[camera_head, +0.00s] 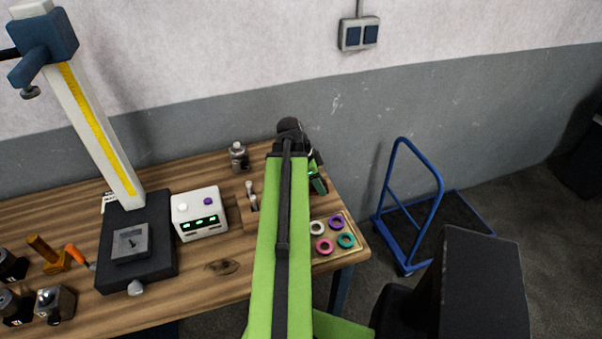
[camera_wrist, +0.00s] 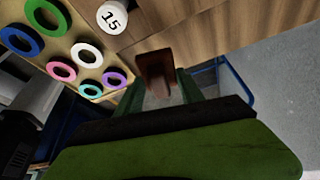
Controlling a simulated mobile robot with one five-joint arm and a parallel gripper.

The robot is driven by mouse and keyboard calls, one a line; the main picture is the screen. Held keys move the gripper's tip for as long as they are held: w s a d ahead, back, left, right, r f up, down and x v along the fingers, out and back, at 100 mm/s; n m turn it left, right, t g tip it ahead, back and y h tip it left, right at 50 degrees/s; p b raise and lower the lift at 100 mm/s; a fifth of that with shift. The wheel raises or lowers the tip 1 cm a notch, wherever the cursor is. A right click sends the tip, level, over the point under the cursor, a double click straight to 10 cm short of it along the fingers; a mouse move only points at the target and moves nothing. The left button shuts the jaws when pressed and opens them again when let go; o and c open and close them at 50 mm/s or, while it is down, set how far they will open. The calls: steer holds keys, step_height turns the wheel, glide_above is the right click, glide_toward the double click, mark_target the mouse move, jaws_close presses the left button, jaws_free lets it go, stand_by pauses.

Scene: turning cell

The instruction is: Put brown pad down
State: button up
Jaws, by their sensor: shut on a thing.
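The brown pad (camera_wrist: 155,66) shows in the wrist view, between the green fingers of my gripper (camera_wrist: 163,84). The gripper is shut on it. Behind the pad are the wooden table top (camera_wrist: 200,28) and, below that, the table's edge and the floor. I cannot tell whether the pad touches the table. In the head view my gripper (camera_head: 317,179) is over the right end of the table (camera_head: 215,267), behind the tray of rings. My green arm hides part of that area, and the pad cannot be made out there.
A tray (camera_head: 349,251) of coloured rings sits at the table's right front corner. A white disc marked 15 (camera_wrist: 112,17) is near the pad. Left of my arm stand a white box with displays (camera_head: 200,225) and a height stand (camera_head: 160,255). A blue trolley (camera_head: 440,205) is on the floor.

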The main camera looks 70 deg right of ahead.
steer(key=shift+d+r, duration=0.15)
steer(key=shift+r, duration=0.1)
steer(key=d+r+n+h+p, duration=0.1)
steer(key=d+r+n+p, duration=0.1)
steer(key=d+r+p, duration=0.4)
steer(key=shift+n, duration=0.3)
steer(key=w+d+f+b, duration=0.2)
steer(key=w+f, duration=0.1)
steer(key=w+d+f+b, duration=0.1)
steer(key=w+f+b, duration=0.1)
steer(key=w+b, duration=0.1)
steer(key=w+d+f+b, duration=0.2)
steer(key=w+f+b, duration=0.1)
steer(key=shift+w+d+f, duration=0.3)
steer(key=shift+f, duration=0.05)
steer(key=shift+w+d+f, duration=0.1)
steer(key=shift+w, duration=0.3)
steer(key=shift+f+b, duration=2.15)
steer(key=shift+b, duration=0.2)
steer(key=o, duration=1.2)
steer(key=shift+r, duration=0.1)
